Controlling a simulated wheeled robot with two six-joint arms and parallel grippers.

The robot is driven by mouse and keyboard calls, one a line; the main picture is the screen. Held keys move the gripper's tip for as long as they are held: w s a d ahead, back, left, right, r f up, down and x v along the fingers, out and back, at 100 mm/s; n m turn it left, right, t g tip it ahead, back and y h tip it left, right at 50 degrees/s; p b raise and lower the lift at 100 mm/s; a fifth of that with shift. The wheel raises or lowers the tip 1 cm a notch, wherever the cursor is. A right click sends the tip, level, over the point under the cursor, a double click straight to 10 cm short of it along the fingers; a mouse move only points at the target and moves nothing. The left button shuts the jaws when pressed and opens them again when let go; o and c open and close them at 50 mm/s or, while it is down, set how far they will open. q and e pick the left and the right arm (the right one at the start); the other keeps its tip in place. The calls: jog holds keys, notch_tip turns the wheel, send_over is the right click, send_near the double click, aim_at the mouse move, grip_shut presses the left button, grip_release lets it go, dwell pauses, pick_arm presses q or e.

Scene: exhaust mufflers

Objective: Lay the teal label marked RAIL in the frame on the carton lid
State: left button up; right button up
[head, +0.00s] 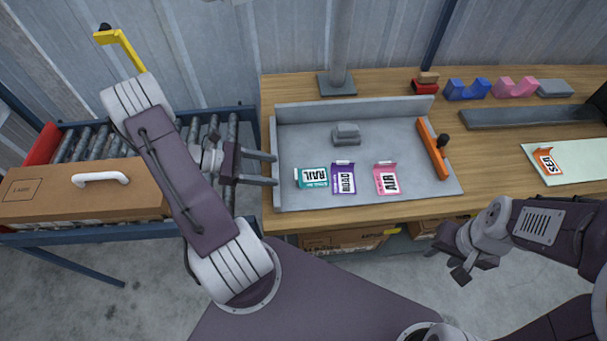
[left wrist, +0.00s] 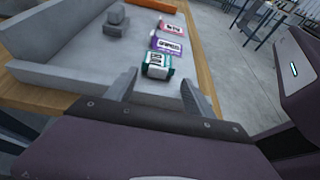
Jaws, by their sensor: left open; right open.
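The teal label marked RAIL (head: 311,177) lies in a grey tray (head: 400,199) on the bench, left of two other labels. It also shows in the left wrist view (left wrist: 157,66), just beyond and between the fingertips. My left gripper (head: 276,170) is open and empty, its fingers reaching over the tray's left wall toward the teal label, apart from it. The brown carton (head: 110,194) is on the roller conveyor at the left. The outlined frame (head: 24,189) is on its lid's left part, with nothing on it. My right gripper (head: 461,268) is open and empty, in front of the bench.
A purple label (head: 343,179) and a pink AIR label (head: 387,179) lie in the tray, with a grey block (head: 346,134) behind. An orange bar (head: 432,149) with a black knob lies at the tray's right.

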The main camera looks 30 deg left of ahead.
aim_at(296, 179)
pick_arm(q)
jog(key=shift+x, duration=1.2)
jog(key=x, duration=0.6)
jog(key=shift+w+f, duration=0.15)
jog(key=shift+f, duration=0.05)
grip_shut()
